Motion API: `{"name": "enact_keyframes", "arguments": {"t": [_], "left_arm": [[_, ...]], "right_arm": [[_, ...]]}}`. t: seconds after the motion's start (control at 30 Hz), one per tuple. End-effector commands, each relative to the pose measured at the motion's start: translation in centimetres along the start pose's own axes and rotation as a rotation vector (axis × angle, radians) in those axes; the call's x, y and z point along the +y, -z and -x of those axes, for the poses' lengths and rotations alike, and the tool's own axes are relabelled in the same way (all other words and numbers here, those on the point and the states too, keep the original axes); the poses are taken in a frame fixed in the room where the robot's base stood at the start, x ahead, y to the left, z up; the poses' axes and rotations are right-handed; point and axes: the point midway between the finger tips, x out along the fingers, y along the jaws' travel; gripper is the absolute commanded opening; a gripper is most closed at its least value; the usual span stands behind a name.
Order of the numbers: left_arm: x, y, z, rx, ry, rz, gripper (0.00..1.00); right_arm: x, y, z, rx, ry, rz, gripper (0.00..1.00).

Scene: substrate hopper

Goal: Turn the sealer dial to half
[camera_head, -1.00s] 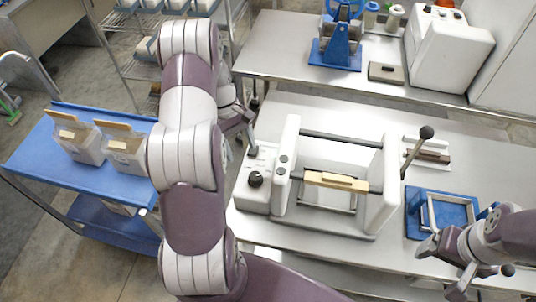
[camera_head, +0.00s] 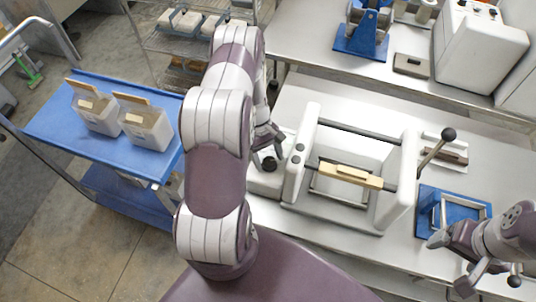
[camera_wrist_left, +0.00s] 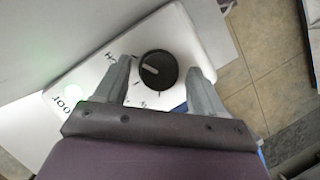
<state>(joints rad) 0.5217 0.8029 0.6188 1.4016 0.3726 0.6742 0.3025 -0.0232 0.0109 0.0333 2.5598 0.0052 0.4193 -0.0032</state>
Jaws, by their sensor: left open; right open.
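The sealer (camera_head: 305,150) is a white machine with side walls, dark rails and a wooden-handled bar on the grey bench. Its dial (camera_wrist_left: 157,70) is a round black knob with a pale pointer line, on the white control panel (camera_wrist_left: 90,62) in the left wrist view. The pointer aims to the upper left of that view. My left gripper (camera_wrist_left: 160,84) is open, with one finger on each side of the dial; contact is not clear. In the head view the dial (camera_head: 269,165) shows beside my left gripper (camera_head: 270,150). My right gripper (camera_head: 452,265) is open and empty at the lower right.
A blue tray (camera_head: 424,222) with a metal frame lies right of the sealer. A black-knobbed lever (camera_head: 433,152) stands near the sealer's right side. A blue cart (camera_head: 60,133) with two white boxes is at the left. A rear bench (camera_head: 310,45) holds other machines.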

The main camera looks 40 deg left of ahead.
Motion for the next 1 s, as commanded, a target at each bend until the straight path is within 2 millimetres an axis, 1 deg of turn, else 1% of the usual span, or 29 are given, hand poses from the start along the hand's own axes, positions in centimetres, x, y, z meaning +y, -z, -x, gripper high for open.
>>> {"name": "enact_keyframes", "arguments": {"t": [0.13,0.17,0.2,0.27,0.3,0.53,0.67,0.87,1.0], "left_arm": [[0.0,0.0,0.0,0.000,0.000,0.000,0.69],[0.0,0.0,0.0,0.000,0.000,0.000,0.60],[0.0,0.0,0.0,0.000,0.000,0.000,0.47],[0.0,0.0,0.0,0.000,0.000,0.000,0.27],[0.0,0.0,0.0,0.000,0.000,0.000,0.14],[0.0,0.1,0.0,0.002,-0.004,0.008,0.13],[0.0,0.1,-0.1,0.002,-0.017,0.041,0.13],[-0.1,0.2,-0.1,0.002,-0.063,0.149,0.13],[-0.2,0.2,-0.2,0.002,-0.109,0.262,0.13]], "right_arm": [[0.0,0.0,0.0,0.000,0.000,0.000,0.83],[0.0,0.0,0.0,0.000,0.000,0.000,0.83],[0.0,0.0,0.0,0.000,0.000,0.000,0.83],[0.0,0.0,0.0,0.000,0.000,0.000,0.83],[0.0,0.0,0.0,0.000,0.000,0.000,0.83],[0.0,0.0,-0.1,0.000,0.000,0.000,0.83],[0.0,0.0,-0.3,0.000,0.000,0.000,0.83],[0.0,-0.1,-0.9,0.000,0.000,0.000,0.83],[0.0,-0.2,-1.4,0.000,0.000,0.000,0.83]]}}
